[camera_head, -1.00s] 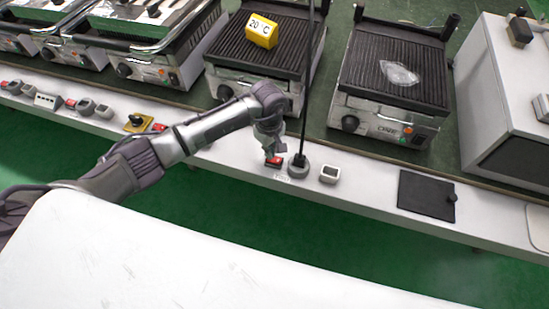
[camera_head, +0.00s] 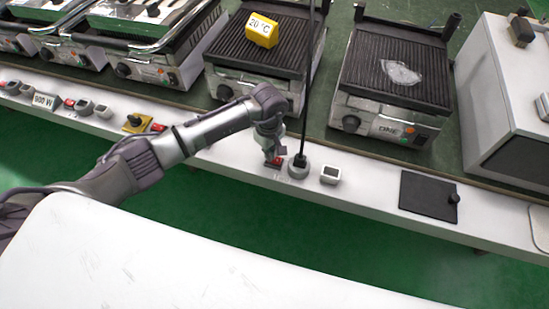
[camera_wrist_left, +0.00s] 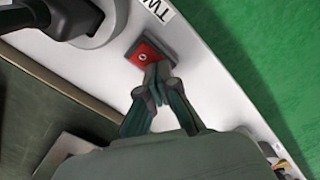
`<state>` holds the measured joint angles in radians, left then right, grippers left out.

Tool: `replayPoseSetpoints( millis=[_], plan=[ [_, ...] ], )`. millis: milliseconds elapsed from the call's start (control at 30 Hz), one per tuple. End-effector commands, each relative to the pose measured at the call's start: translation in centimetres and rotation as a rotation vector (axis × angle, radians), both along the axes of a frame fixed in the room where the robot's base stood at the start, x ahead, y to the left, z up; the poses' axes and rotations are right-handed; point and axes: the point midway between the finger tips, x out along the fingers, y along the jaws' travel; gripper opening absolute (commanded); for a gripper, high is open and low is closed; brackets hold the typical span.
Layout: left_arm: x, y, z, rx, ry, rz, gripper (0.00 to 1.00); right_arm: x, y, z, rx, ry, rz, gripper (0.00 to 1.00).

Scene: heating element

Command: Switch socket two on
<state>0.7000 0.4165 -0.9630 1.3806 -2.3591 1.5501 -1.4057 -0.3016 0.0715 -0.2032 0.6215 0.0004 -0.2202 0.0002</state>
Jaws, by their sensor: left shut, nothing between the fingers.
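The socket two switch is a red rocker in a dark frame (camera_wrist_left: 143,55). The red switch (camera_head: 278,162) also shows in the head view, partly behind my left gripper (camera_head: 271,156). A round grey socket (camera_head: 298,167) with a black cable stands just right of it. My left gripper (camera_wrist_left: 156,88) is shut and empty, its fingertips at the lower edge of the switch. I cannot tell whether they touch it.
A black plate (camera_head: 429,195) lies at the right. A display (camera_head: 46,101) at left reads "900 W".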

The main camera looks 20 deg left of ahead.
Motion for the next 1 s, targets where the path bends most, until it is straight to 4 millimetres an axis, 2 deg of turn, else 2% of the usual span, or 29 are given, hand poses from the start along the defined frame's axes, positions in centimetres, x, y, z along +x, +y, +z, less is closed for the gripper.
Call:
replayPoseSetpoints(
  millis=[400,833,1000],
  plan=[
    [0.0,0.0,3.2,0.001,-0.001,-0.002,0.00,0.1,-1.2,2.1,-0.015,0.000,-0.001,0.68],
    [0.0,0.0,6.6,-0.001,-0.001,-0.002,0.00,0.1,-1.1,4.2,-0.013,0.000,0.000,0.68],
    [-0.1,0.0,7.0,0.000,0.001,0.000,0.00,0.1,-0.9,4.4,-0.011,0.000,0.001,0.68]
  ],
)
